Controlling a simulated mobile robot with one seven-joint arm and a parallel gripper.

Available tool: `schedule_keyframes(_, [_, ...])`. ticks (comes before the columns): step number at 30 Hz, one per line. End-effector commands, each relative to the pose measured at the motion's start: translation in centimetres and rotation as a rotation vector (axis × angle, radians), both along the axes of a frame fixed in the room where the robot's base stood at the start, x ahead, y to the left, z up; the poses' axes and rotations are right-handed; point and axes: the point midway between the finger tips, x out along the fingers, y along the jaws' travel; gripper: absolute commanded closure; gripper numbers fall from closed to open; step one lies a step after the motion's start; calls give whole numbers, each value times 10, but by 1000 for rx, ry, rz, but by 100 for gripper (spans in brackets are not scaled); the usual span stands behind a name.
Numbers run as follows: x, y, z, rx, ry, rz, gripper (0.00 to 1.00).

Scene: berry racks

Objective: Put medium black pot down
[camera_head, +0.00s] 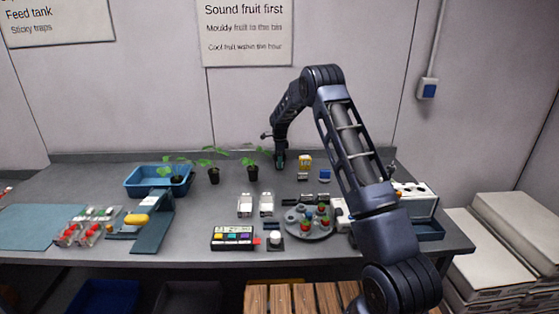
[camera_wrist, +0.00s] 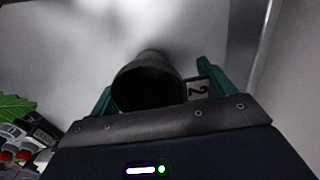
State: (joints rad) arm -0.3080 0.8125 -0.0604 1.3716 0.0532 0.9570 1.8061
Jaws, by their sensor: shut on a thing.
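The black pot (camera_wrist: 150,65) shows in the wrist view between the two green fingers of my gripper (camera_wrist: 155,85), with its dark round mouth towards the camera. My gripper is shut on it. In the head view my gripper (camera_head: 279,161) is low over the back of the grey table, just right of the potted seedlings. The held pot is too small and dark to make out there. I cannot tell whether it touches the table.
Potted seedlings stand close left, the nearest pot (camera_head: 252,174) beside my gripper. One seedling is in the blue tray (camera_head: 131,184). A yellow item (camera_head: 305,161) is close right. A round tray of coloured pieces (camera_head: 322,233) is nearer the front. A tag marked 2 (camera_wrist: 198,89) shows by a finger.

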Motion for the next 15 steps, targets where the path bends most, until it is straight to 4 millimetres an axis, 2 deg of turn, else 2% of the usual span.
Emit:
schedule_keyframes(5, [0,0,-2,0,1,0,39])
schedule_keyframes(6, [0,0,-3,0,0,0,16])
schedule_keyframes(9, [0,0,-3,0,0,0,0])
schedule_keyframes(15, [0,0,-2,0,0,0,0])
